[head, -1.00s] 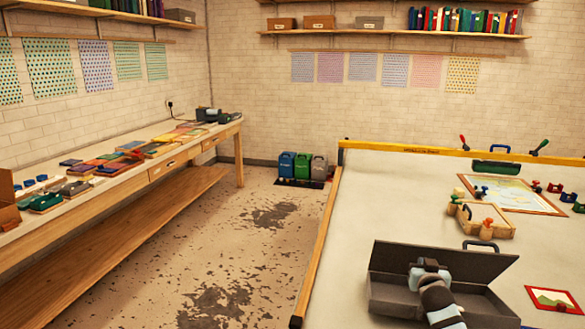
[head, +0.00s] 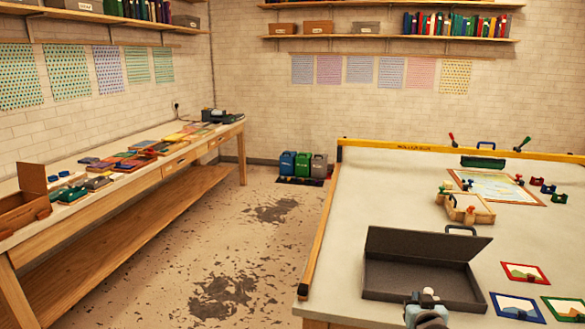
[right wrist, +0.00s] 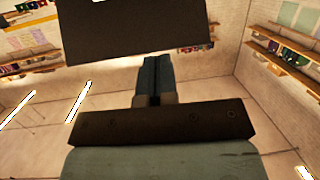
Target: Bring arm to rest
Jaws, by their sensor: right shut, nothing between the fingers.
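My right gripper (head: 428,296) shows at the bottom of the head view, at the near edge of an open dark grey box (head: 385,282). Its grey-white forearm runs down out of the picture. In the right wrist view the gripper's fingers (right wrist: 157,78) are together with nothing between them. The box stands on the white table (head: 350,235) with its lid raised at the back, and its visible inside looks empty. The gripper hides part of the box's front rim; I cannot tell whether they touch. My left gripper is not in view.
Framed pictures (head: 525,273) lie right of the box. A wooden tray (head: 468,207) with pegs and a larger framed picture (head: 495,186) lie behind it. A yellow bar (head: 440,150) runs along the far edge.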

